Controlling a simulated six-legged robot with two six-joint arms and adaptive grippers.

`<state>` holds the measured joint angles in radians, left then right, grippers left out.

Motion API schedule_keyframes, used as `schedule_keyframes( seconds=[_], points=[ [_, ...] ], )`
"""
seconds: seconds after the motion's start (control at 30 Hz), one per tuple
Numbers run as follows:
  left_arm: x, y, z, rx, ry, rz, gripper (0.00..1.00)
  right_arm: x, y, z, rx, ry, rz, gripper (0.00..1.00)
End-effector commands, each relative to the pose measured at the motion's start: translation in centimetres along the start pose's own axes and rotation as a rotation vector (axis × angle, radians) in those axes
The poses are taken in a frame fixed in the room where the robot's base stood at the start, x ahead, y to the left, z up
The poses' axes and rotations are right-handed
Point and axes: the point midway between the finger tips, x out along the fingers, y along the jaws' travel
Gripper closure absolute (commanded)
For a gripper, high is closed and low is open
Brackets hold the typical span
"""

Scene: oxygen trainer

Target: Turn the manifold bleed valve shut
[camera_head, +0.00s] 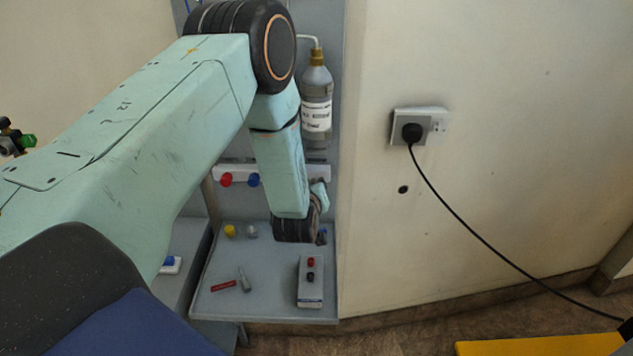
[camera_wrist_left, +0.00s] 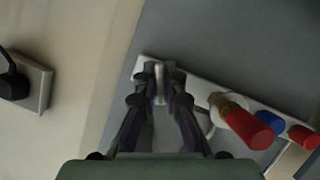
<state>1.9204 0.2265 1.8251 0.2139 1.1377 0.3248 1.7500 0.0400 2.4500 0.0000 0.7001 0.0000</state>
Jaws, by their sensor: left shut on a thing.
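The manifold is a pale bar on the grey panel, with a red knob (camera_head: 226,180) and a blue knob (camera_head: 253,180) in the head view. In the left wrist view the bar (camera_wrist_left: 197,86) runs down to the right. My left gripper (camera_wrist_left: 159,88) is at the bar's left end, its two dark fingers shut around a small pale metallic piece (camera_wrist_left: 158,70), which I take to be the bleed valve. How far it is turned cannot be told. In the head view my left arm hides the fingers. My right gripper is not in view.
A grey bottle (camera_head: 316,100) hangs above the manifold. The shelf (camera_head: 265,290) below holds a small box (camera_head: 311,280), a red piece (camera_head: 223,285) and a yellow cap (camera_head: 230,231). A socket with a black plug (camera_head: 412,132) and cable is on the right wall.

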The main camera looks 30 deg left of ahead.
Motion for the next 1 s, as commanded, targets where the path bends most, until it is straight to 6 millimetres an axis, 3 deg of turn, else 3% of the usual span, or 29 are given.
schedule_keyframes(
  seconds=[0.5, 1.0],
  points=[
    [0.02, 0.11, -0.15, 0.315, 0.004, -0.130, 1.00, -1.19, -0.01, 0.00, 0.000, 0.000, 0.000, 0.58],
    [0.05, 0.07, -0.17, 0.380, 0.006, -0.157, 1.00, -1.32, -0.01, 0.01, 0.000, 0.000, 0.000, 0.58]
  ],
)
